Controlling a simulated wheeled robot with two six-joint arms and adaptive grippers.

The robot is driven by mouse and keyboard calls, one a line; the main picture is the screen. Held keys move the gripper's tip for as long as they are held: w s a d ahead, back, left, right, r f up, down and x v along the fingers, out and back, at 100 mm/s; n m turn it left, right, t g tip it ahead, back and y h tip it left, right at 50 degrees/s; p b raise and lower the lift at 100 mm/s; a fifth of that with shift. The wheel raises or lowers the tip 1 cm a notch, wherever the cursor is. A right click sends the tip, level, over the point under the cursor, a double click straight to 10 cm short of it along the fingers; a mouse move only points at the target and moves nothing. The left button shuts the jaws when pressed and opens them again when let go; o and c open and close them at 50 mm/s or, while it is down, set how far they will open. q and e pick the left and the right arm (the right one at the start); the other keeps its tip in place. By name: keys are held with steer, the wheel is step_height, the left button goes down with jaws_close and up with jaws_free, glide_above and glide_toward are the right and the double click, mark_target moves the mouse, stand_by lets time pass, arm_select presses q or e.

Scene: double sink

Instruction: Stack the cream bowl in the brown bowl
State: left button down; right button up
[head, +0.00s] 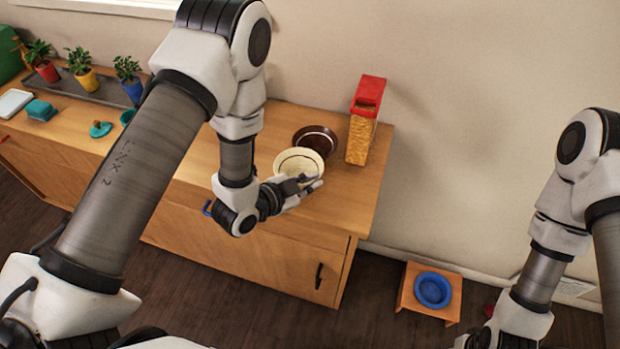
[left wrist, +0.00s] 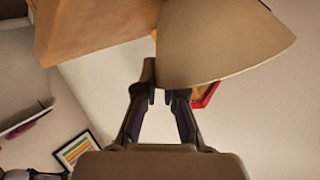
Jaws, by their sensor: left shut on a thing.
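The cream bowl (head: 290,160) is at the right part of the wooden counter in the head view, in front of the brown bowl (head: 322,137). It overlaps the brown bowl's near side in the picture. My left gripper (head: 311,184) is shut on the cream bowl's near right rim. In the left wrist view the cream bowl (left wrist: 220,40) fills the top, beyond the fingers (left wrist: 168,97). I cannot tell whether it touches the counter or the brown bowl. My right arm is at the right edge, its gripper out of view.
A red-topped food container (head: 362,135) stands just right of the brown bowl, near the wall. Potted plants (head: 82,70) and teal items (head: 41,110) are at the counter's left. A small stool (head: 449,310) with a blue bowl (head: 433,289) is on the floor.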

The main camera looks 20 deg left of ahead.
arm_select(q)
steer(key=shift+w+f, duration=0.1)
steer(key=shift+f, duration=0.15)
steer(key=shift+f+b, duration=0.25)
steer(key=shift+b, duration=0.15)
steer(key=c, duration=1.3)
jaws_free()
steer(key=shift+r, duration=0.1)
steer(key=shift+r+p, duration=0.2)
steer(key=shift+p, duration=0.1)
steer(key=shift+s+a, duration=0.1)
steer(key=shift+s, duration=0.15)
steer(key=p+v, duration=0.4)
steer(key=v, duration=0.7)
steer(key=shift+s+a+r, duration=0.1)
steer(key=shift+s+r, duration=0.1)
steer(key=shift+r, duration=0.1)
